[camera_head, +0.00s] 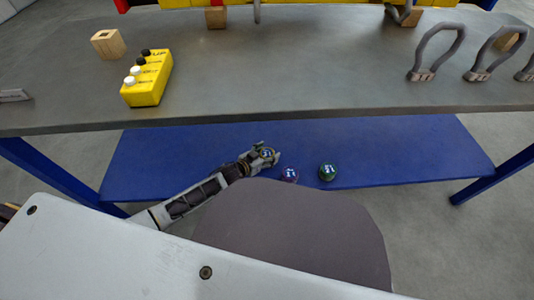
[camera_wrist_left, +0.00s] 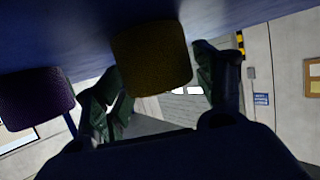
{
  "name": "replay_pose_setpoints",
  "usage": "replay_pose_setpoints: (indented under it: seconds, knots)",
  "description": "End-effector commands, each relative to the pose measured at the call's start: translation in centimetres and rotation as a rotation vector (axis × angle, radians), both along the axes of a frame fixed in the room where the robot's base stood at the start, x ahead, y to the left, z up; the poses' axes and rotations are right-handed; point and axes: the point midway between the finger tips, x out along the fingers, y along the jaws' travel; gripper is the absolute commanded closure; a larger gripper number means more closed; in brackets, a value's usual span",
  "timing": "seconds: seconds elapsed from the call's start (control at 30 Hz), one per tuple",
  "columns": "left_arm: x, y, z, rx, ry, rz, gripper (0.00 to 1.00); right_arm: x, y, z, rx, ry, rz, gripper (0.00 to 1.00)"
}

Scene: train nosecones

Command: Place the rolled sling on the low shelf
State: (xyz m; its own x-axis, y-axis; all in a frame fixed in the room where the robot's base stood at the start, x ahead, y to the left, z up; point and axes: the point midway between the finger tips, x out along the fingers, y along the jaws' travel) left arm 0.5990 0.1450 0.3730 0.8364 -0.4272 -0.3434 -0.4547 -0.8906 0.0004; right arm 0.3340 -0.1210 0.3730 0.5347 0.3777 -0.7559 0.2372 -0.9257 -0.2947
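The low shelf (camera_head: 415,150) is a flat blue board under the grey table. My left gripper (camera_head: 266,154) is over its front part, with a rolled sling (camera_head: 268,152) between the fingers. My right gripper is not in view.
The purple roll also shows in the left wrist view (camera_wrist_left: 35,97), beside the held one. The grey tabletop (camera_head: 290,75) overhangs the shelf, with a yellow button box (camera_head: 147,78) and grey shackles (camera_head: 435,52) on it. Blue legs (camera_head: 505,170) flank the shelf, whose right part is clear.

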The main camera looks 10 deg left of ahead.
Motion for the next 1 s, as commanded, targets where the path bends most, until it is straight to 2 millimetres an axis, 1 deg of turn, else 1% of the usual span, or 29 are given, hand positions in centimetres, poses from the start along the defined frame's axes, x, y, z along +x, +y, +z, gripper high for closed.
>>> replay_pose_setpoints:
  seconds: [0.33,0.47,0.57,0.77,1.0]
  knots:
    - [0.0,0.0,0.0,0.0,0.0,0.0,0.23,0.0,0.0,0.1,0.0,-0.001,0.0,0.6]
    - [0.0,0.0,0.3,0.0,0.0,0.0,0.23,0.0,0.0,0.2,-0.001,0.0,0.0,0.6]
    - [-0.3,0.2,0.4,0.0,0.001,0.0,0.23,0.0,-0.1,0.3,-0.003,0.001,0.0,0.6]
    - [-1.3,0.7,0.9,0.0,0.001,0.0,0.23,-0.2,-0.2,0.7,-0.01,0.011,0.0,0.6]
    - [-3.1,1.6,1.6,0.0,0.002,0.002,0.23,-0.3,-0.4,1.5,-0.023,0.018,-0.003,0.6]
